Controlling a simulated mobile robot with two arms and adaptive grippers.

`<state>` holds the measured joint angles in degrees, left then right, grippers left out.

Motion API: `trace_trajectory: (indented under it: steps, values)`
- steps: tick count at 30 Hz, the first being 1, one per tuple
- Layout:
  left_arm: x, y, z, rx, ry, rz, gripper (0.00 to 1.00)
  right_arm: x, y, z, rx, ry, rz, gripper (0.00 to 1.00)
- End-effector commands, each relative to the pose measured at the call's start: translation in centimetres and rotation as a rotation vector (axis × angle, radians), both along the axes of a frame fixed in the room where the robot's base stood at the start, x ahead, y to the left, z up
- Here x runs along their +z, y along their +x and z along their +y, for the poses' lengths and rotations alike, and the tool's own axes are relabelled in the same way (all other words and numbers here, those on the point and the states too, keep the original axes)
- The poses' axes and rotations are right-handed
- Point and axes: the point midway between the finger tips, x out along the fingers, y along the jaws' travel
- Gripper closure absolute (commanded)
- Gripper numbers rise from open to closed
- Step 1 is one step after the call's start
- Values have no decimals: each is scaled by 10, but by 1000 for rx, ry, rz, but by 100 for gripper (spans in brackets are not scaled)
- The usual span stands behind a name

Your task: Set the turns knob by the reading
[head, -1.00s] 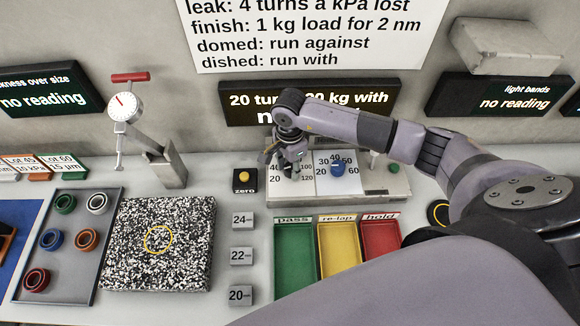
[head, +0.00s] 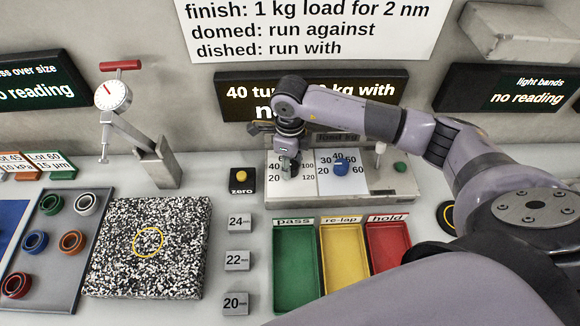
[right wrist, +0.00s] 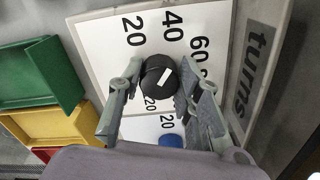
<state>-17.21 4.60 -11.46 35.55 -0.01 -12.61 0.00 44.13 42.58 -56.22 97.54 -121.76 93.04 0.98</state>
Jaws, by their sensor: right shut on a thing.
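The turns knob (right wrist: 158,88) is black with a white pointer mark, on a white scale plate (right wrist: 110,45) with 20, 40 and 60 beside it. In the right wrist view the mark points up and right, toward the 40 to 60 side. My right gripper (right wrist: 161,80) has its fingers on both sides of the knob and is shut on it. In the head view my right gripper (head: 288,166) covers the knob. The display (head: 236,97) behind reads 40 turns, partly hidden by my arm. My left gripper is not in view.
A blue knob (head: 341,168), a pale upright lever (head: 379,153) and a green button (head: 400,167) share the control box. The yellow zero button (head: 241,174) is left of it. Green (head: 277,292), yellow (head: 343,288) and red trays stand in front. A wall sign hangs above.

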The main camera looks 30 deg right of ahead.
Motion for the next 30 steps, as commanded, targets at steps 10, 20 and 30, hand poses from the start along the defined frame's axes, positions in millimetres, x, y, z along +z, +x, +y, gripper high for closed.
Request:
trace_trajectory:
  steps: [10, 20, 30]
  values:
    - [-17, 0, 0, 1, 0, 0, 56, -1, 2, -2, -307, -2, -4, 96]
    - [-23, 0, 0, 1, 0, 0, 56, 0, 1, -2, -494, -1, -2, 96]
    - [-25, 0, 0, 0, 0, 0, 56, 1, 1, -2, -557, -1, -2, 96]
